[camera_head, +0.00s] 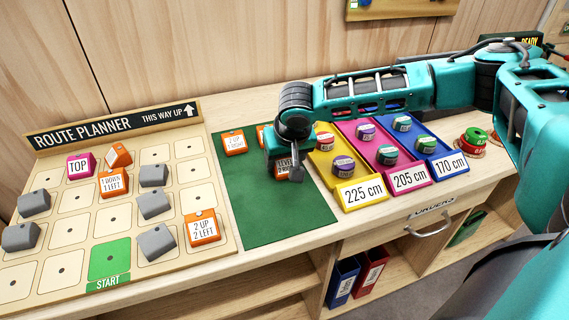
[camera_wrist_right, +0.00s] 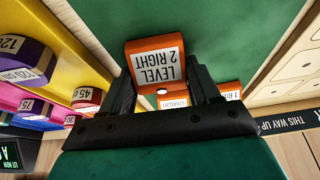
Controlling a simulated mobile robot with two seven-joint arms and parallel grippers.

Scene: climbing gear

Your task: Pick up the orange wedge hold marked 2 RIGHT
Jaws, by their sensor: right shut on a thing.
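The orange wedge hold with a white label reading LEVEL 2 RIGHT (camera_wrist_right: 157,66) is between the dark fingers of my right gripper (camera_wrist_right: 163,88) in the right wrist view. The fingers are shut on its two sides. In the head view my right gripper (camera_head: 292,172) is over the right part of the green mat (camera_head: 262,215). The wedge (camera_head: 280,171) shows there only in part, behind the gripper. I cannot tell whether it touches the mat. My left gripper is not in view.
Another orange wedge (camera_head: 234,142) stands at the mat's back left. The route planner board (camera_head: 75,225) with orange, pink and grey holds is to the left. Yellow, pink and blue trays (camera_head: 442,146) with round holds are to the right. The mat's front is clear.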

